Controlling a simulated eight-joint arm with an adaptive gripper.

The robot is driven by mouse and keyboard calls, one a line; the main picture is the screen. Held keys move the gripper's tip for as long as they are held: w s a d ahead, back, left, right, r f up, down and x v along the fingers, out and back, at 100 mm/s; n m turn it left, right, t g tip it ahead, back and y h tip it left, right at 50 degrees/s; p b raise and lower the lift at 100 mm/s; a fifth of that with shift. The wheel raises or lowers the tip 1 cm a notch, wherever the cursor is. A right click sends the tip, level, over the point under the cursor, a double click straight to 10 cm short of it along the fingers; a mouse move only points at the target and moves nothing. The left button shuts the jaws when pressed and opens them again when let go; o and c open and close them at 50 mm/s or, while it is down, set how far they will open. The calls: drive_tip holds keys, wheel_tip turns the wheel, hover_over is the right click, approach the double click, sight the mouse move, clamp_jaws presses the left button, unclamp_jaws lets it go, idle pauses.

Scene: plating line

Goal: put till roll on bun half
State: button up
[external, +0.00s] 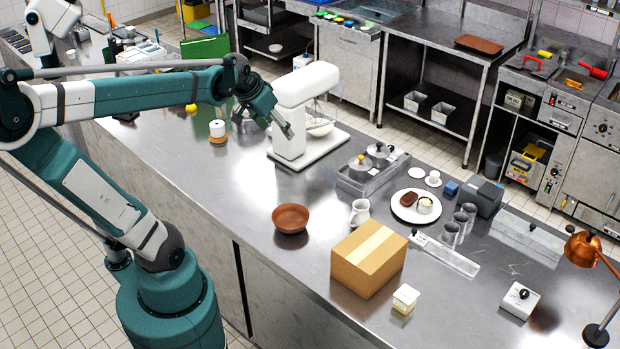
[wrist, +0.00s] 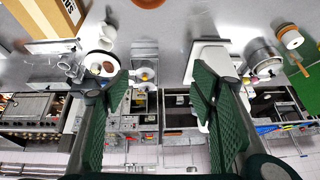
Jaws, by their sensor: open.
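A white till roll (external: 217,127) stands upright on a low orange-brown round piece (external: 218,139) that looks like the bun half, on the steel counter left of the mixer. In the wrist view the white roll (wrist: 291,39) shows at the upper right, with an orange-brown edge under it. My gripper (external: 268,122) is raised above the counter, between the roll and the mixer, apart from both. In the wrist view my gripper (wrist: 160,88) has its dark green fingers spread wide with nothing held between them.
A white stand mixer (external: 293,125) stands close right of my gripper. Further right are a brown bowl (external: 291,219), a cardboard box (external: 367,262), a white jug (external: 360,212), a plate with food (external: 400,212) and a metal pot tray (external: 350,183). The counter in front of the roll is clear.

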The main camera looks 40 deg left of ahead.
drive_tip(key=s+d+f+t, duration=0.1)
drive_tip(key=s+d+f, duration=0.3)
drive_tip(key=s+d, duration=0.4)
drive_tip(key=shift+s, duration=1.25)
drive_tip(key=shift+f, duration=0.15)
